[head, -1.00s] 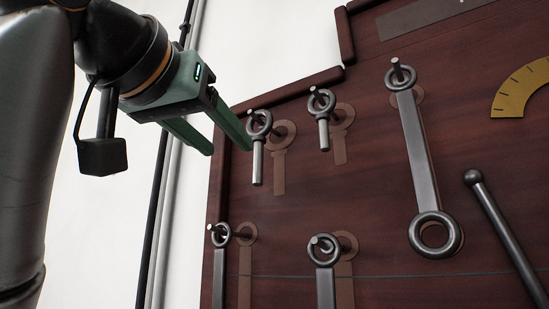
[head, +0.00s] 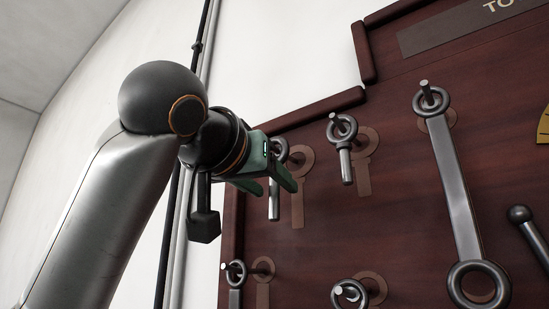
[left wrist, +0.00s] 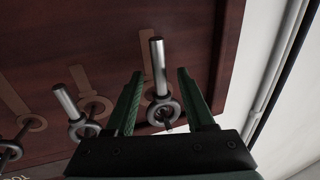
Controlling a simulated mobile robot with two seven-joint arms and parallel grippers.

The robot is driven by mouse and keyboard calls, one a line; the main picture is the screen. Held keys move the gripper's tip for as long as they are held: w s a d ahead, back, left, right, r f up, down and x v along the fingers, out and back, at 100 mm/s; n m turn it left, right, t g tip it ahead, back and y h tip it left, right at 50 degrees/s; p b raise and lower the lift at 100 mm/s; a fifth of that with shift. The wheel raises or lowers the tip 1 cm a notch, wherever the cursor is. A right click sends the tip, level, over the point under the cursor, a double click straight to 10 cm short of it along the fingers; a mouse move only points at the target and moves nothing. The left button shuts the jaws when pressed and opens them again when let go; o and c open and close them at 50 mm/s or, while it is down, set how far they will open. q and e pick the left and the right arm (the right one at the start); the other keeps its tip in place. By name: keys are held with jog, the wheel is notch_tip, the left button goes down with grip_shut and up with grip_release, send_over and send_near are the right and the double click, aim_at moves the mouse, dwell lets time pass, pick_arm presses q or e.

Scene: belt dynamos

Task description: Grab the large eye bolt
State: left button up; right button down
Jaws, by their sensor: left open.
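The large eye bolt (head: 274,207), a steel ring with a plain shank, hangs from a peg at the upper left of the dark red tool board. My left gripper (head: 271,187) is open in front of it and partly hides it in the head view. In the left wrist view, the eye bolt (left wrist: 159,68) shows between the two green fingers (left wrist: 160,75), ring nearer the palm. Touch and depth cannot be told. A similar, slightly smaller eye bolt (head: 345,163) hangs to its right, also in the wrist view (left wrist: 66,101). My right gripper is not in view.
The tool board (head: 395,215) has brown tool silhouettes. A long double-ring wrench (head: 452,185) and a ball-ended rod (head: 535,246) are to the right. Two more ringed tools (head: 234,271) (head: 349,292) hang below. A dark pipe (head: 187,115) runs up the white wall at left.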

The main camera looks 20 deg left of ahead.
pick_arm(q)
jog(key=shift+w, duration=1.1)
grip_shut()
